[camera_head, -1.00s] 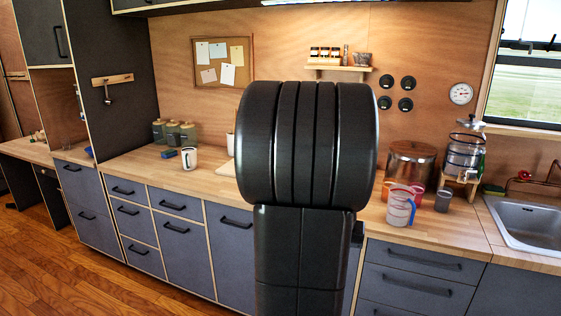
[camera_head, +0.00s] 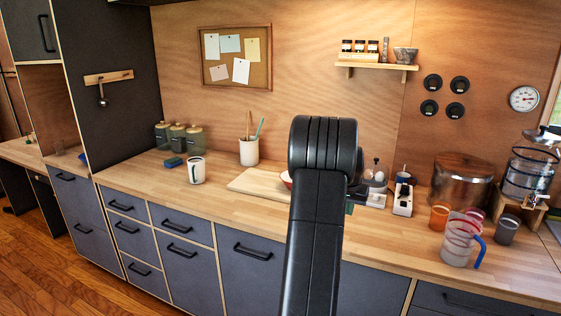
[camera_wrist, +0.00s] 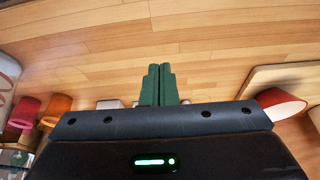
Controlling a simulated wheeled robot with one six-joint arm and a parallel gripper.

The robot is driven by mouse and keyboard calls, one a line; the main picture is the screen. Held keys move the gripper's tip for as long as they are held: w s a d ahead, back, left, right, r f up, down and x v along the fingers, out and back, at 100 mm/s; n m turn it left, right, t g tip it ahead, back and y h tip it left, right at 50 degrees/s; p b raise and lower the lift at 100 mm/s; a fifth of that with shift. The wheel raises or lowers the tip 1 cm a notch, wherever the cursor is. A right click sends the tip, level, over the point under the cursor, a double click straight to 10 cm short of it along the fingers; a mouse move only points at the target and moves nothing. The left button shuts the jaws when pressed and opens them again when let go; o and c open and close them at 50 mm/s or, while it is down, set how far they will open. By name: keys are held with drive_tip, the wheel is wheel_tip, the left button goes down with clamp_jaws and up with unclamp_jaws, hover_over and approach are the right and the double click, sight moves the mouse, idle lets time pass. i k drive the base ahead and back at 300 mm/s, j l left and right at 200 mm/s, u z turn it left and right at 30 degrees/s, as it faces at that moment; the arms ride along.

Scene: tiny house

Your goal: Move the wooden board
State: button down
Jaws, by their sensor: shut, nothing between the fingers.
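The pale wooden board (camera_head: 253,181) lies flat on the wooden counter, left of my arm in the head view. My arm hides its right part. In the wrist view the board (camera_wrist: 290,82) shows at the right edge, with a red-and-white bowl (camera_wrist: 282,104) beside it or on it; I cannot tell which. My gripper (camera_wrist: 159,70) has its green fingers together, empty, over bare counter and apart from the board. In the head view my arm mostly hides the gripper.
A white mug (camera_head: 197,171) and a utensil crock (camera_head: 249,151) stand left of and behind the board. To the right are a small white device (camera_head: 403,198), an orange cup (camera_head: 439,217) and a measuring jug (camera_head: 458,240). The front counter strip is clear.

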sight(255, 181)
drive_tip(key=i+j, duration=0.2)
drive_tip(key=i, duration=0.2)
drive_tip(key=i+j, duration=0.2)
drive_tip(key=i, duration=0.2)
drive_tip(key=i+j, duration=0.25)
drive_tip(key=i, duration=0.15)
drive_tip(key=i+j, duration=0.2)
drive_tip(key=i, duration=0.2)
drive_tip(key=u, duration=0.05)
